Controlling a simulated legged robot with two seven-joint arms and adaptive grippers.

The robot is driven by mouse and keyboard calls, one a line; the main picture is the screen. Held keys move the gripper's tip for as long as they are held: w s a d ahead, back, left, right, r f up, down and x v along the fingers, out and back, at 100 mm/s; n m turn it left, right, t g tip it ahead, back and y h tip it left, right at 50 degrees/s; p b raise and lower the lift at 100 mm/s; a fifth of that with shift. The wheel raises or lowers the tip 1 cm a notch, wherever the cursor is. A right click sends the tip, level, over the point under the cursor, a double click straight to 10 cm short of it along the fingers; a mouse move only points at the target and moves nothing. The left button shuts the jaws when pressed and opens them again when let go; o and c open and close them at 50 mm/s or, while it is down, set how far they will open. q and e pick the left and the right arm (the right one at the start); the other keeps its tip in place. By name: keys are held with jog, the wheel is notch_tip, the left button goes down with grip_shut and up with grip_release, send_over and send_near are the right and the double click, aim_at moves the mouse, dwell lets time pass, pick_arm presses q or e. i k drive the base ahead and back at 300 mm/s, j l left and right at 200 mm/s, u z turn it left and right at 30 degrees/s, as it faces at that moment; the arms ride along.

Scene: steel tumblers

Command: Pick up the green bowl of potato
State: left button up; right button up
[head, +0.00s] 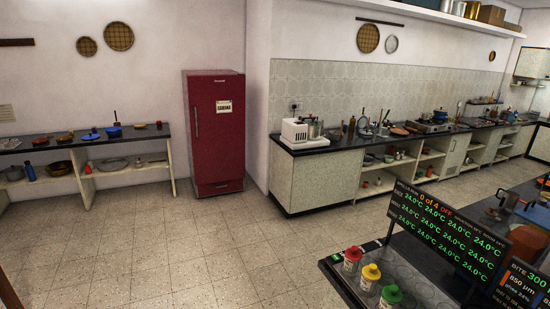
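I cannot make out a green bowl of potato in the head view. Several small dishes stand on the dark counter at the left, among them a red one (40,141), an orange one (65,137) and a blue bowl (113,132). They are far off and too small for me to tell what they hold. Neither of my grippers is in view.
A red fridge (214,135) stands at the back wall. A long counter (318,180) with cookware runs along the right. Near me, a dark table (340,277) holds jars with red, yellow and green lids (391,293) and a display panel (447,230). The tiled floor (190,240) is clear.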

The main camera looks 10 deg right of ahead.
aim_at(389, 160)
jog(key=i+j+u, duration=0.25)
jog(key=i, duration=0.85)
jog(key=i+l+u, duration=0.1)
jog(key=i+u, duration=0.2)
jog(key=i, duration=0.8)
jog(key=i+l+z, duration=0.1)
jog(key=i+z, duration=0.35)
jog(key=i+j+z, duration=0.15)
jog(key=i+z, duration=0.3)
jog(key=i, duration=0.15)
jog(key=i+j+z, duration=0.4)
jog(key=i, duration=0.15)
jog(key=l, duration=0.1)
